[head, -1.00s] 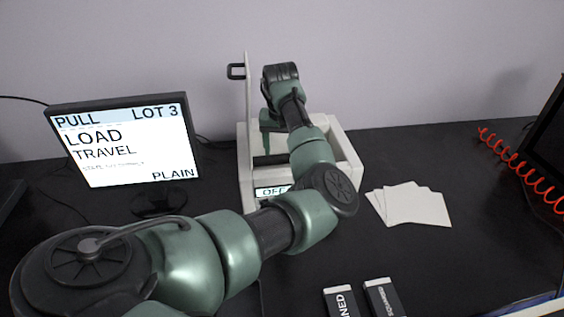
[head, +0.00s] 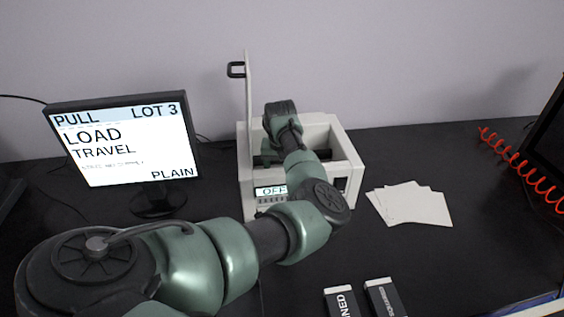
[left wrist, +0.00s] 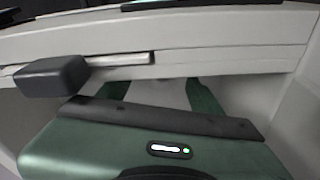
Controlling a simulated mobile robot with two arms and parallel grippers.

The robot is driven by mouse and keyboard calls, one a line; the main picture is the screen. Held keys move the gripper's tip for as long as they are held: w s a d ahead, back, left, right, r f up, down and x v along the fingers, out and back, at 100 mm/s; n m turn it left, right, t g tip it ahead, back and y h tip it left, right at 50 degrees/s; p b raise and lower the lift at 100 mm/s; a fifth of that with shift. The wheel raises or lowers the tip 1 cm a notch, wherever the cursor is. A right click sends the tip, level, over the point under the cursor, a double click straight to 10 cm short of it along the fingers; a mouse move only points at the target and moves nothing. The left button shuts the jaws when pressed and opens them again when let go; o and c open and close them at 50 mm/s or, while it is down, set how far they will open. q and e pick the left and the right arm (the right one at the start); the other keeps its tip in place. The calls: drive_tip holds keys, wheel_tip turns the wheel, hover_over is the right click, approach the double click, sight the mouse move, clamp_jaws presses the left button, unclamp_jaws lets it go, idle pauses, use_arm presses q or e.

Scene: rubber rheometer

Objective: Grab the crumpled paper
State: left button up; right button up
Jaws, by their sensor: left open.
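No crumpled paper can be made out for certain. In the left wrist view a pale patch (left wrist: 158,93) shows between my fingers, and I cannot tell if it is paper or part of the machine. My left gripper (left wrist: 160,88) is open, its two green fingers apart and reaching under a white crossbar of the machine. In the head view my left arm reaches into the white frame of the machine (head: 345,150), and my wrist hides most of the inside. My right gripper is not in view.
The machine's small display (head: 270,191) reads OFF. A monitor (head: 125,140) stands to the left. White sheets (head: 412,204) lie fanned to the right, with two dark labelled boxes (head: 383,298) in front. A red coiled cord (head: 515,170) is at far right. A dark handle (left wrist: 52,76) sits close above my gripper.

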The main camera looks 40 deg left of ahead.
use_arm(q)
drive_tip(key=c, duration=1.4)
drive_tip(key=shift+r, duration=0.1)
